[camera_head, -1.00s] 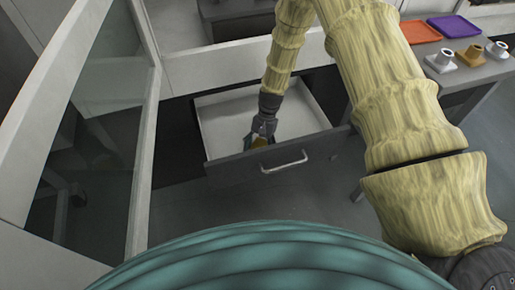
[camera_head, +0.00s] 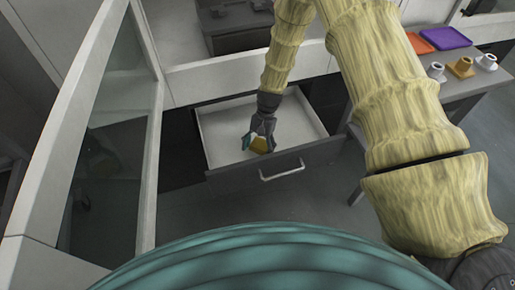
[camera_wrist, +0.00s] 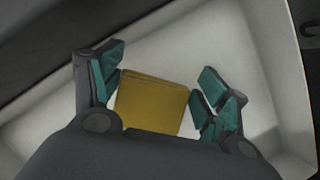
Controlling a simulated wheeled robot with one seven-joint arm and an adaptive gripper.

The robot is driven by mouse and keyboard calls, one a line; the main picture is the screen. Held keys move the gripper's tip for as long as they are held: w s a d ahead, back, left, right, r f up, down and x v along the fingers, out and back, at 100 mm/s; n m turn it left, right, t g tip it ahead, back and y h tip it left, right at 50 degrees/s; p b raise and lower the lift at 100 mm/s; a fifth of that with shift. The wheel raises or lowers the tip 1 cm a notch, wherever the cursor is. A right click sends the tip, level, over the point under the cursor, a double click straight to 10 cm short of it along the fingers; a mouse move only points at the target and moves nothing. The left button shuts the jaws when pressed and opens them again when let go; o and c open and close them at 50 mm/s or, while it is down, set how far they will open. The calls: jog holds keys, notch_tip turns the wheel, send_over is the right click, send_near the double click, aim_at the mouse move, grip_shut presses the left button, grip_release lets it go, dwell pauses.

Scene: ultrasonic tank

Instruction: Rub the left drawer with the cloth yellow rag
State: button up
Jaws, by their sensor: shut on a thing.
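The left drawer (camera_head: 212,135) is pulled open, with a white inside, a dark front and a silver handle (camera_head: 282,170). Its pale inside also fills much of the wrist view (camera_wrist: 225,42). The yellow rag (camera_head: 260,145) is at my gripper, over the drawer's inside near its front wall. In the wrist view the rag (camera_wrist: 152,103) is a folded square between the teal fingers of my gripper (camera_wrist: 160,95). My gripper (camera_head: 259,141) is shut on the rag. I cannot tell whether the rag touches the drawer's bottom.
A grey table (camera_head: 451,88) at the right holds an orange tray (camera_head: 418,43), a purple tray (camera_head: 447,37) and several small white and yellow-brown parts. A raised glass-panelled frame (camera_head: 105,180) stands at the left. The floor before the drawer is clear.

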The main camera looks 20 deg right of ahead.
jog(key=shift+r+p, duration=1.3)
jog(key=shift+r, duration=0.2)
